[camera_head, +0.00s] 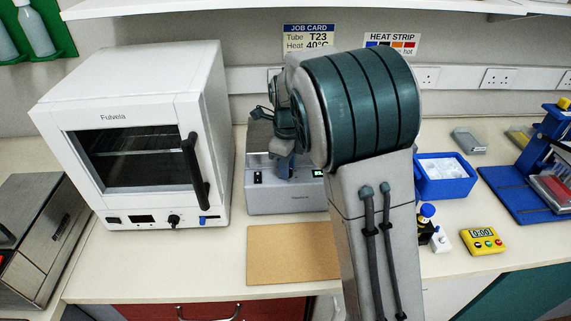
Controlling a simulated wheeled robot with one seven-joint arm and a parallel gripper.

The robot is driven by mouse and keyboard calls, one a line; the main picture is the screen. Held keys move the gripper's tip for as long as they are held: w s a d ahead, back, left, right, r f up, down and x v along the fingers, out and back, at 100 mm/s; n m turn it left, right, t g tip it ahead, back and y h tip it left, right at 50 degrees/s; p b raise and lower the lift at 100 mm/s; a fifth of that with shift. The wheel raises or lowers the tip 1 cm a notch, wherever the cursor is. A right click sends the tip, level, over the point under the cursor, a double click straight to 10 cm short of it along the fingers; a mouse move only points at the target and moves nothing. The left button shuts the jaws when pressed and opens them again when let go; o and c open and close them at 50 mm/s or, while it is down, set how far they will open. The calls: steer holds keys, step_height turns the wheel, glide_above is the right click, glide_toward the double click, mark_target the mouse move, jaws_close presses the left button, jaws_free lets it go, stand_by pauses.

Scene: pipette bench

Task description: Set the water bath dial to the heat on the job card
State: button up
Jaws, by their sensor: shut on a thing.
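The job card (309,38) on the back wall reads "Tube T23, Heat 40°C". The water bath (262,201) is the grey box on the bench in the middle, with a switch (258,177) at the left of its front panel and a small lit display (318,173) at the right. My gripper (285,173) is between these, at the front panel, and is shut on the dial. The dial itself is hidden behind the gripper, so its setting cannot be read. My arm covers the bath's right side.
A white oven (212,70) stands close at the left. A brown mat (285,252) lies in front of the bath. To the right are a blue ice tray (428,187), a yellow timer (482,241) and a blue stand (512,192). A heat strip sign (391,43) is partly covered by my arm.

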steer(key=o, duration=1)
steer(key=shift+r, duration=0.15)
steer(key=shift+d+r+p, duration=0.1)
steer(key=shift+r+p, duration=0.9)
steer(key=shift+r, duration=0.05)
step_height(320, 180, up, 6)
steer(key=p, duration=0.4)
steer(key=shift+s+f+p, duration=0.15)
steer(key=shift+p, duration=0.25)
